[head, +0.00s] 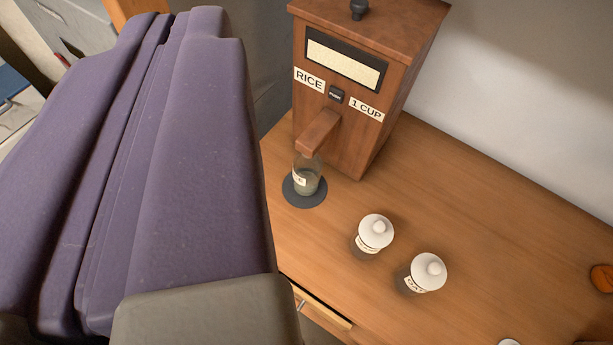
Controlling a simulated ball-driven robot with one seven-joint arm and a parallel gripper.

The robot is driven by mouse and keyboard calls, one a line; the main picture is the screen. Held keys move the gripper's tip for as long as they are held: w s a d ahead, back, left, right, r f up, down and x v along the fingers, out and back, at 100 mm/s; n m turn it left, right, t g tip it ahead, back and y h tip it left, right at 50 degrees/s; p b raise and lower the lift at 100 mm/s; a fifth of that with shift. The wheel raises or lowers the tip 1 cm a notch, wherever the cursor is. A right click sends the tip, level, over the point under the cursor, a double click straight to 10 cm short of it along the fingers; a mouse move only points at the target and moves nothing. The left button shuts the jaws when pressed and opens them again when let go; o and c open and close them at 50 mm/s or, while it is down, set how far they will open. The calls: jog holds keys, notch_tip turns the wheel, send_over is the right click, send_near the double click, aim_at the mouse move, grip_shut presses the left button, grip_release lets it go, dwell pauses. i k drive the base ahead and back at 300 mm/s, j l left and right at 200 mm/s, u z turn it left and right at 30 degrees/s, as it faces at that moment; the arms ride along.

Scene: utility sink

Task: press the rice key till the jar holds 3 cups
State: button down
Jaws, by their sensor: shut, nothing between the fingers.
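The wooden rice dispenser (373,58) stands at the back of the counter, labelled RICE and 1 CUP. A small black key (336,96) sits on its front between the two labels, above the wooden spout (319,131). A clear jar (307,180) with a white label stands upright under the spout on a dark round mat (310,199). Something pale shows low in the jar; the amount cannot be read. The spout hides part of the jar's mouth. My gripper (168,28), large and purple, fills the left side close to the camera, shut and apart from the key.
Two white-lidded jars (375,232) (428,272) stand on the wooden counter (480,210) in front and right of the dispenser. An orange-brown item (602,278) is at the right edge. Part of another white lid (509,342) shows at the bottom. The counter's right middle is clear.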

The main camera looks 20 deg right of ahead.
aim_at(336, 95)
jog(key=i+j+u, duration=0.1)
jog(key=i+j, duration=0.25)
jog(key=i, duration=0.2)
jog(key=i+j+u, duration=0.1)
jog(key=i+j, duration=0.25)
jog(key=i, duration=0.15)
